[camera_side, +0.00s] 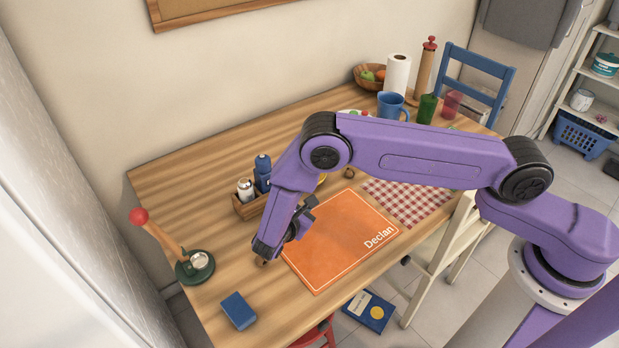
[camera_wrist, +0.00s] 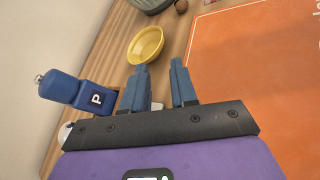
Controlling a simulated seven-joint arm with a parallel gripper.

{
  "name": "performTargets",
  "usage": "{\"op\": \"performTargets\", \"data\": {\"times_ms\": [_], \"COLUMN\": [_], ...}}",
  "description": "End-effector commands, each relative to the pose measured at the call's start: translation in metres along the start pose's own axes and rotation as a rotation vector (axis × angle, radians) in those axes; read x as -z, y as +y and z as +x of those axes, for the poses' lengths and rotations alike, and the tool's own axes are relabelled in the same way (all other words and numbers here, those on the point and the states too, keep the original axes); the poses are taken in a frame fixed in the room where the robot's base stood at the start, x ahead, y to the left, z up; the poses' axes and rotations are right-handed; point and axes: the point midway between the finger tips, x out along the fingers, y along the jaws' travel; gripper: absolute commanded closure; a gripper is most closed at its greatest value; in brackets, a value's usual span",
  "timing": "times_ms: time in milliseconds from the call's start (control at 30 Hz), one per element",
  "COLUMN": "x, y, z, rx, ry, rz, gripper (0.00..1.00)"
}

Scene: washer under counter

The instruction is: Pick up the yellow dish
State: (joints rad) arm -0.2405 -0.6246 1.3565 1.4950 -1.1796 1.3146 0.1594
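The yellow dish (camera_wrist: 146,44) is a small round bowl on the wooden table, seen in the wrist view just beyond my left fingertip. In the side view only a sliver of the yellow dish (camera_side: 323,178) shows behind my arm. My gripper (camera_wrist: 158,65) is open, with a clear gap between its two blue-grey fingers and nothing held. The fingers point toward the dish, which lies slightly left of the gap; I cannot tell whether they touch it. In the side view my gripper (camera_side: 309,207) is low near the orange placemat's left edge.
The orange placemat (camera_side: 340,240) lies to the right. A brown ball (camera_side: 348,172) is beyond the dish. A blue block (camera_side: 238,311) and a red-knobbed stand (camera_side: 195,267) are at the near left.

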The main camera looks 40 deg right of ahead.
Motion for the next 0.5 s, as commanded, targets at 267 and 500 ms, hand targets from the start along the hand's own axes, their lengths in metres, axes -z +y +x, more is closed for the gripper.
{"op": "performTargets", "data": {"times_ms": [267, 500], "x": [-0.001, -0.001], "y": [-0.001, -0.001], "z": [0.052, 0.095], "rx": [0.006, 0.005], "ry": [-0.001, 0.000], "rz": [0.000, 0.001], "gripper": [0.73, 0.73]}}
